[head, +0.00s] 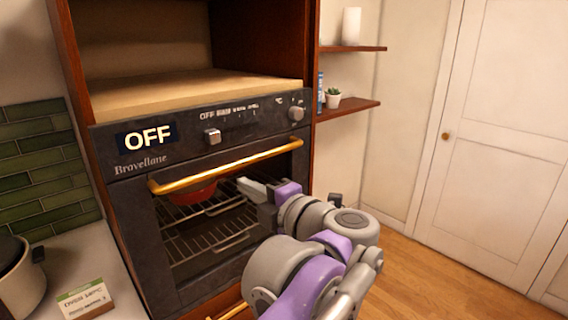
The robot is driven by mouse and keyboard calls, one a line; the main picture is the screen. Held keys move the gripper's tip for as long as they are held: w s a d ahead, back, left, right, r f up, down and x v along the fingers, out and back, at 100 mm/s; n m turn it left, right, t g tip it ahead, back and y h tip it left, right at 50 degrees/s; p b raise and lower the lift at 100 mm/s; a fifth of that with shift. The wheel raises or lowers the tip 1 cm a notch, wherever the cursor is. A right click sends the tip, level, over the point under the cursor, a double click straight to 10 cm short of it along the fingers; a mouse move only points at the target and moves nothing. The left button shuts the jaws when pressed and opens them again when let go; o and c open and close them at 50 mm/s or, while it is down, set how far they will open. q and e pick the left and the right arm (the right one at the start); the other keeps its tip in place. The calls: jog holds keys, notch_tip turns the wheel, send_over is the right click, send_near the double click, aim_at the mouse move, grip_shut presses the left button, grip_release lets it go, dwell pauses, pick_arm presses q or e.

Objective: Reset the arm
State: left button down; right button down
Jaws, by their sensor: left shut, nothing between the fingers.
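My left arm, grey and purple, reaches up from the bottom right. Its gripper (247,187) is shut and empty, in front of the right part of the oven window, below the handle. I cannot tell whether its fingertips touch the door. The dark oven (138,215) has a gold bar handle (225,166), and its door looks shut. Its display (147,138) reads OFF. A red dish (193,194) shows behind the glass on a wire rack (213,240). My right gripper is not in view.
Wall shelves (348,109) at right hold a small plant (333,98), a blue bottle (320,92) and a white cylinder (351,26). Wooden floor (430,280) is clear before a white door (500,130).

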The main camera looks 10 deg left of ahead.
pick_arm(q)
jog(key=w+d+f+m+t+h, duration=0.1)
jog(key=d+f+m+t+h, duration=0.2)
jog(key=m+h, duration=0.45)
jog(key=w+d+f+m+t+h, duration=0.1)
jog(key=w+d+m+t+h, duration=0.15)
jog(key=m+t+h, duration=0.5)
jog(key=s+d+f+m+g+h, duration=0.2)
jog(key=s+f+m+g, duration=0.25)
jog(key=f+m, duration=0.4)
jog(key=s+a+f+m+g+y, duration=0.1)
jog(key=s+a+f+g, duration=0.2)
jog(key=s+f, duration=0.3)
jog(key=s+a+f+m+g+y, duration=0.1)
jog(key=s+f, duration=0.5)
jog(key=f, duration=0.6)
jog(key=s+a+f+m+g+y, duration=0.1)
jog(key=s+a+f+m+g, duration=0.1)
jog(key=s+a+f+g, duration=0.4)
notch_tip(320, 180, down, 3)
jog(key=shift+s+f+m+g+y, duration=0.1)
jog(key=shift+s+m+g+y, duration=0.25)
jog(key=shift+g, duration=0.25)
